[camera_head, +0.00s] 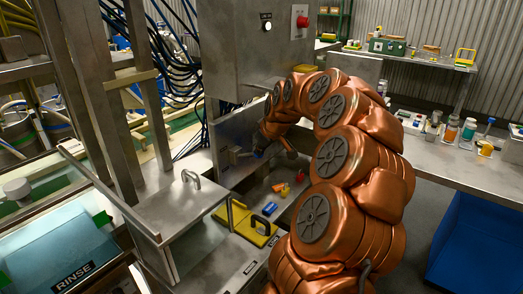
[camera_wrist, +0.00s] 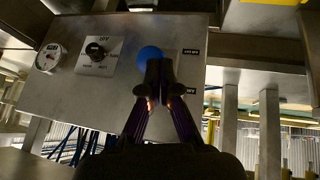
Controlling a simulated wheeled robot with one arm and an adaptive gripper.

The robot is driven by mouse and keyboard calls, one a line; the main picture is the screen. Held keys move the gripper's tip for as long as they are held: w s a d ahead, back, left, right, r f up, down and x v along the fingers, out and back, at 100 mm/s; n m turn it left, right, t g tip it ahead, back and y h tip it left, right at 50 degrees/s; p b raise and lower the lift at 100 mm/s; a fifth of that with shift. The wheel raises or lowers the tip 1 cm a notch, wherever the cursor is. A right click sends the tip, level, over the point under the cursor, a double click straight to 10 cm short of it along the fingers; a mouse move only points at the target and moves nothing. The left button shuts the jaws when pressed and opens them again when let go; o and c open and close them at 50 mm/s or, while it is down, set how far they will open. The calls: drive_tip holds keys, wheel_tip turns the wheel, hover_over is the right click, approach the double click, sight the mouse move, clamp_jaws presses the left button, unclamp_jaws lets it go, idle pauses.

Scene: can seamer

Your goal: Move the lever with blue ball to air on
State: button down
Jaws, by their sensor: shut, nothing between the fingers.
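The blue ball (camera_wrist: 150,59) of the lever shows in the wrist view, on a grey metal panel (camera_wrist: 120,112). It is level with the upper of two small dark labels (camera_wrist: 191,53); the lower label (camera_wrist: 190,91) is to its lower right. I cannot read either surely. The lever's shaft is hidden behind my fingers. My gripper (camera_wrist: 159,70) is shut and empty, its fingertips overlapping the ball's lower right edge in the picture. I cannot tell whether they touch it. In the head view my copper arm reaches over to the panel, and the fingertips are not clear.
Left of the ball, the panel carries a black knob (camera_wrist: 95,50) and a round gauge (camera_wrist: 48,58). A cabinet with a red button (camera_head: 302,21) stands above.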

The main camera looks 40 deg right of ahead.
drive_tip(key=shift+r, duration=0.1)
drive_tip(key=w+a+b+v, duration=0.1)
drive_tip(key=v, duration=0.6)
drive_tip(key=w+r+b+v, duration=0.1)
drive_tip(key=b+v, duration=0.1)
drive_tip(key=v, duration=0.5)
drive_tip(key=shift+a+r, duration=0.3)
drive_tip(key=shift+a, duration=0.1)
drive_tip(key=shift+s, duration=0.15)
